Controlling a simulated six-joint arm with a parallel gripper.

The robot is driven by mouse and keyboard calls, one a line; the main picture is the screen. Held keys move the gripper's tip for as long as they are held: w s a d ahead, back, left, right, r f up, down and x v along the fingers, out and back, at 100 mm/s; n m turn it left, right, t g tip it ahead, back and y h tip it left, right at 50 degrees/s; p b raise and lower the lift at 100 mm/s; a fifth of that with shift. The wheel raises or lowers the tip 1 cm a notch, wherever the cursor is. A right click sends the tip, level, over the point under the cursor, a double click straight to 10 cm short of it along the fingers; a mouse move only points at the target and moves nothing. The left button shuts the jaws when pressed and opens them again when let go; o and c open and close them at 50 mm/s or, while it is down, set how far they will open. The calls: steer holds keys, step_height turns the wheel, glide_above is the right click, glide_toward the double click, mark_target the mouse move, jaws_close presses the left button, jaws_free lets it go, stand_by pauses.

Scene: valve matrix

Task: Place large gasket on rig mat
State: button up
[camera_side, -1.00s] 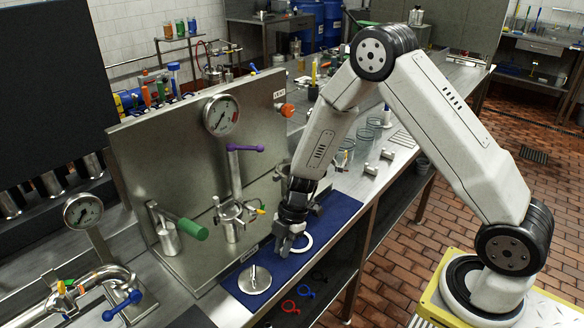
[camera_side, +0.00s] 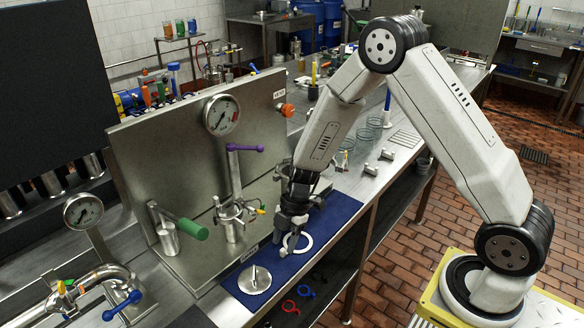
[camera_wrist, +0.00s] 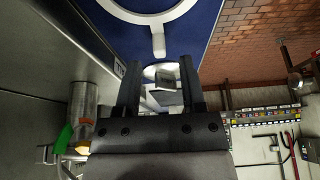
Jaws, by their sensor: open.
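The large gasket is a white ring (camera_side: 307,243) lying flat on the blue rig mat (camera_side: 325,222). In the wrist view the ring (camera_wrist: 178,12) shows at the top, cut by the frame edge, with its short tab pointing toward my fingers. The mat (camera_wrist: 205,22) shows around it. My gripper (camera_side: 287,244) is just above the gasket's left side and hides part of the ring. In the wrist view my gripper's two fingers (camera_wrist: 160,75) are apart, with the tab outside the gap. A shiny object shows beyond the gap; I cannot tell what it is.
A metal disc with an upright grip (camera_side: 254,281) lies at the mat's near end. A steel panel with a gauge (camera_side: 222,115) and a purple-handled valve (camera_side: 236,148) stands behind the mat. A green handle (camera_side: 188,228) sticks out left. Red (camera_side: 291,307) and blue clamps lie on the lower shelf.

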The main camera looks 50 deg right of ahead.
mark_target(304, 250)
steer(key=v, duration=1)
steer(key=shift+s, duration=0.1)
stand_by(0.5)
steer(key=s+r+m+t+h, duration=0.2)
steer(key=s+m, duration=0.9)
steer(key=m, duration=0.7)
steer(key=shift+s+r+t+h, duration=0.35)
steer(key=shift+r+h, duration=0.35)
steer(key=shift+h, duration=0.5)
